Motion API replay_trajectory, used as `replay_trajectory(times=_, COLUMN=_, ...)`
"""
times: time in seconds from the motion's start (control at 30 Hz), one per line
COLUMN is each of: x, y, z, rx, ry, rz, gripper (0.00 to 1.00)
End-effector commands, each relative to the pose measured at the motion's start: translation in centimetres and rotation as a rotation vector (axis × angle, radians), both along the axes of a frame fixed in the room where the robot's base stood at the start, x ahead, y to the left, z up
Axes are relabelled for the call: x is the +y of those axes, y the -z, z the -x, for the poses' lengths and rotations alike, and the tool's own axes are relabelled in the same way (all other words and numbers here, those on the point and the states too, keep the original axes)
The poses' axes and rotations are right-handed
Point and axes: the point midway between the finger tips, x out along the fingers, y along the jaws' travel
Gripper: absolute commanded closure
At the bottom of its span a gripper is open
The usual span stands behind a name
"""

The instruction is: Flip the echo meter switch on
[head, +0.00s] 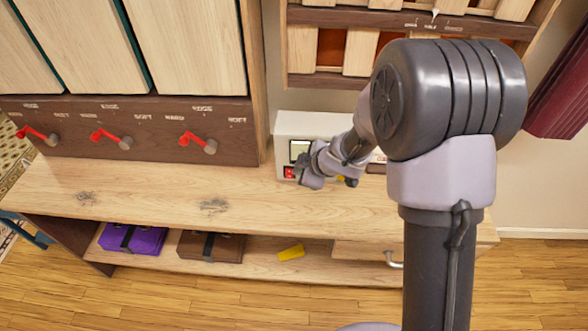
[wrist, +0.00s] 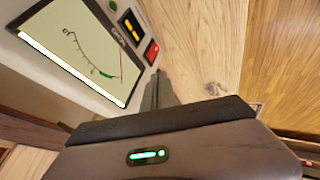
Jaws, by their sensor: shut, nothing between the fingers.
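The echo meter is a white box (head: 305,124) at the back of the wooden bench. Its dial face (head: 299,148) shows a scale and needle, seen large in the wrist view (wrist: 70,50). A red rocker switch (head: 289,172) sits below the dial. In the wrist view the red switch (wrist: 151,52) lies beside a black and yellow part (wrist: 131,26). My gripper (head: 308,183) is shut and empty, just right of the red switch. In the wrist view its fingertips (wrist: 158,78) are close to the red switch; I cannot tell whether they touch it.
A wooden panel (head: 150,142) with several red levers stands at the left of the bench (head: 150,195). The shelf below holds a purple box (head: 133,239), a brown box (head: 211,246) and a yellow piece (head: 291,252). The bench's front left is clear.

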Motion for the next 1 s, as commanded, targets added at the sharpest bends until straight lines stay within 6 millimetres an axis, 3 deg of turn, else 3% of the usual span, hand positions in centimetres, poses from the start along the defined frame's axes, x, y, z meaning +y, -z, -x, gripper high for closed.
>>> replay_trajectory(times=0.03, x=-0.4, y=-1.3, z=0.2, rx=-0.001, ry=0.002, rz=0.000, gripper=1.00)
replay_trajectory(times=0.2, x=-1.0, y=-2.4, z=0.8, rx=0.000, ry=-0.001, rz=0.001, gripper=1.00)
replay_trajectory(times=0.73, x=-1.3, y=-2.8, z=0.7, rx=-0.005, ry=0.015, rz=0.001, gripper=1.00)
replay_trajectory(times=0.83, x=-4.0, y=-6.3, z=0.1, rx=-0.038, ry=0.175, rz=0.003, gripper=1.00)
replay_trajectory(times=0.9, x=-8.0, y=-11.2, z=0.8, rx=-0.065, ry=0.418, rz=-0.015, gripper=1.00)
replay_trajectory(times=0.97, x=-11.9, y=-15.3, z=3.6, rx=-0.058, ry=0.683, rz=-0.069, gripper=1.00)
replay_trajectory(times=1.0, x=-14.0, y=-17.4, z=6.7, rx=-0.032, ry=0.857, rz=-0.125, gripper=1.00)
